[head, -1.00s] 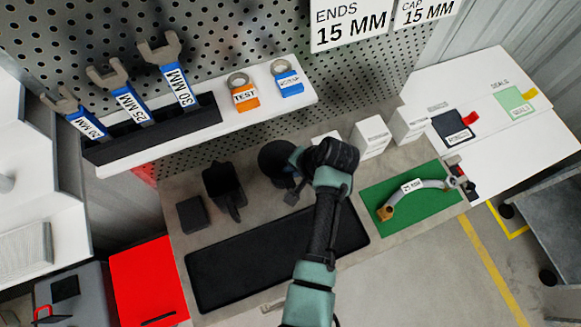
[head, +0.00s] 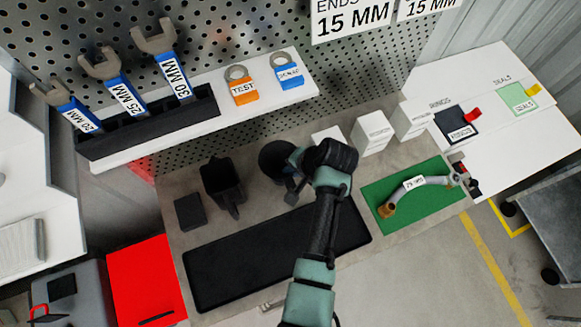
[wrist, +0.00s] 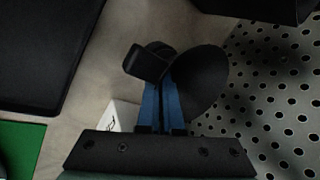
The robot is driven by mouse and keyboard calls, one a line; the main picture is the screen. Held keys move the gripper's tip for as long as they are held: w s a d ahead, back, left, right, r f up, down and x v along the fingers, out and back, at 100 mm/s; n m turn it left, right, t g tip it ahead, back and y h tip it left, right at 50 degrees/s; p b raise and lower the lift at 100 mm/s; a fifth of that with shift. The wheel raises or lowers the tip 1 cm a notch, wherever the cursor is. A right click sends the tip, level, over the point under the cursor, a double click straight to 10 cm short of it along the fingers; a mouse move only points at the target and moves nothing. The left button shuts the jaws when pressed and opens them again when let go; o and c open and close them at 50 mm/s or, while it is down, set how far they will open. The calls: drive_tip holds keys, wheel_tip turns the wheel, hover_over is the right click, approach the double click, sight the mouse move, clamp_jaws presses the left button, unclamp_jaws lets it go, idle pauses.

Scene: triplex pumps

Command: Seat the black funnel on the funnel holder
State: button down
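The black funnel (head: 274,158) is at the back of the bench, its round wide part showing just left of my wrist. In the wrist view the funnel (wrist: 203,85) is at the fingertips, its wide part facing right. My gripper (wrist: 164,88) has its blue fingers close together on the funnel; the exact contact is hidden. My gripper in the head view (head: 292,172) is partly covered by my wrist. A black square-ended piece (wrist: 145,62) sits beside the fingertips; I cannot tell whether it belongs to the funnel. I cannot clearly make out the funnel holder.
A black jug (head: 222,184) and a black box (head: 190,211) stand to the left. White boxes (head: 372,132) stand to the right. A black mat (head: 230,268) and a green mat (head: 440,205) with a curved hose lie in front. A pegboard (head: 345,75) rises behind.

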drive_tip(key=shift+f, duration=0.15)
drive_tip(key=c, duration=1)
unclamp_jaws()
drive_tip(key=b+v, duration=0.1)
drive_tip(key=v, duration=1.2)
